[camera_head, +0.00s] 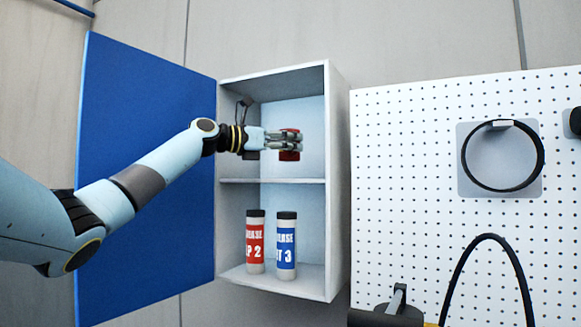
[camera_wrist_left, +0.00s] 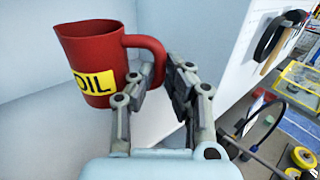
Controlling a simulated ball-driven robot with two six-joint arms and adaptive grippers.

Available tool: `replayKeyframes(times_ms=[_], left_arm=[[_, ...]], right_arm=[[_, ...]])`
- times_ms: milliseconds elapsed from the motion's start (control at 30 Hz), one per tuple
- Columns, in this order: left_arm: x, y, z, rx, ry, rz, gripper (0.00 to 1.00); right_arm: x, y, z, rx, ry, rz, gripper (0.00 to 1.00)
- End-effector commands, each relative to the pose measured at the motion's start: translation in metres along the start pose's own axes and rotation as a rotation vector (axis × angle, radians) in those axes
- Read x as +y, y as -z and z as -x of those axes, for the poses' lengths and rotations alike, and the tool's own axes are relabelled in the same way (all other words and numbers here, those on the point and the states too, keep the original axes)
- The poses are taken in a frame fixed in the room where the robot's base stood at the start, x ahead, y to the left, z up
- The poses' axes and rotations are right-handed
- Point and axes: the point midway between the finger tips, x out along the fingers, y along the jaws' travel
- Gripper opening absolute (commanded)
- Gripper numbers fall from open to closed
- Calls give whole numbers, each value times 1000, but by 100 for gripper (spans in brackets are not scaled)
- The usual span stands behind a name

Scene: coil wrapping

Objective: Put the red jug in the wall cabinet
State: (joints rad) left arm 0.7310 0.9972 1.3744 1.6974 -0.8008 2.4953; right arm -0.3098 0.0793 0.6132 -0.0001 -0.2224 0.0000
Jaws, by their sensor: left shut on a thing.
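The red jug (camera_wrist_left: 92,50) with a yellow OIL label shows in the left wrist view, roughly upright, its handle toward my fingers. In the head view only parts of the jug (camera_head: 289,156) show around my gripper. My left gripper (camera_head: 298,142) is inside the upper compartment of the open wall cabinet (camera_head: 339,180). In the left wrist view the gripper (camera_wrist_left: 160,82) is shut on the jug's handle, partly hidden by the fingers. I cannot tell whether the jug's base touches the middle shelf (camera_head: 306,181). My right gripper is not in view.
The blue cabinet door (camera_head: 150,90) stands open at left, behind my left arm. Two labelled canisters, one red (camera_head: 255,243) and one blue (camera_head: 286,245), stand in the lower compartment. A white pegboard (camera_head: 400,190) with a black ring (camera_head: 543,160) is at right.

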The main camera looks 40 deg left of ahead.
Motion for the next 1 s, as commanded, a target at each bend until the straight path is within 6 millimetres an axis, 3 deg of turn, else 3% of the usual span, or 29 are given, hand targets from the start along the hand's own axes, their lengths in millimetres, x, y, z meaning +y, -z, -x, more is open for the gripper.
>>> replayKeyframes(times_ms=[333,767,800,933,1000], left_arm=[[0,44,0,1,0,0,0],[0,50,0,-2,0,-1,0],[0,50,0,-1,0,-1,16],[0,49,0,-1,0,-1,33],[0,49,0,-1,0,0,35]], right_arm=[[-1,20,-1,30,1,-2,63],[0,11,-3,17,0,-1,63],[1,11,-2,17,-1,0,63],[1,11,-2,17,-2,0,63],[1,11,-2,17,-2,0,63]])
